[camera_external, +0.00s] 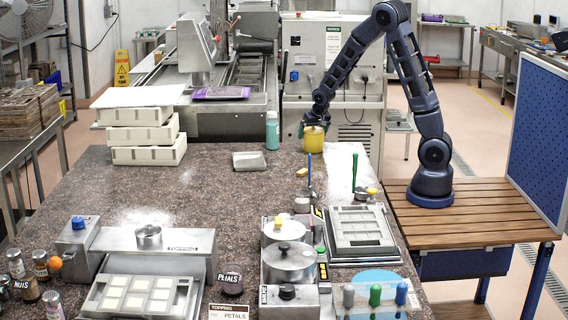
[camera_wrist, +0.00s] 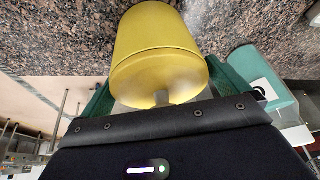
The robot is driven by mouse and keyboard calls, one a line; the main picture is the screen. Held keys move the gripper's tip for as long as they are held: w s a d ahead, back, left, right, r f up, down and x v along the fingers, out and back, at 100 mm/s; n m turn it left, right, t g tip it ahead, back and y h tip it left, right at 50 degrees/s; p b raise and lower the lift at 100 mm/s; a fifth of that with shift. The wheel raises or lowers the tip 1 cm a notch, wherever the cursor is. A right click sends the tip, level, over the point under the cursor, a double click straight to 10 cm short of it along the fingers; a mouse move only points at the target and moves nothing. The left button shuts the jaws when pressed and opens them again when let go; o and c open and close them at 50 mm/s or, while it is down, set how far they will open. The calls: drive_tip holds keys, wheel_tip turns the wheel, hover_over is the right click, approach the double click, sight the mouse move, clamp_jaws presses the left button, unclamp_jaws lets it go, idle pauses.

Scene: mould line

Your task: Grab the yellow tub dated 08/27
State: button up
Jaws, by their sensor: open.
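The yellow tub (camera_external: 314,139) stands at the far edge of the granite counter, to the right of a teal bottle. In the wrist view the yellow tub (camera_wrist: 160,55) fills the top middle, its round end facing the camera. My gripper (camera_external: 314,124) is at the top of the tub in the external view. In the wrist view my gripper (camera_wrist: 158,95) has its green fingers spread, one on each side of the tub. The jaws are open, and I cannot tell if either finger touches it. No date is readable on the tub.
The teal bottle (camera_external: 272,130) stands close to the left of the tub; it also shows in the wrist view (camera_wrist: 262,80). Stacked white moulds (camera_external: 148,135) stand farther left. The counter (camera_external: 215,190) is clear in the middle.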

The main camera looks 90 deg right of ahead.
drive_tip(key=c, duration=1.3)
drive_tip(key=shift+c, duration=0.8)
drive_tip(key=shift+r, duration=0.15)
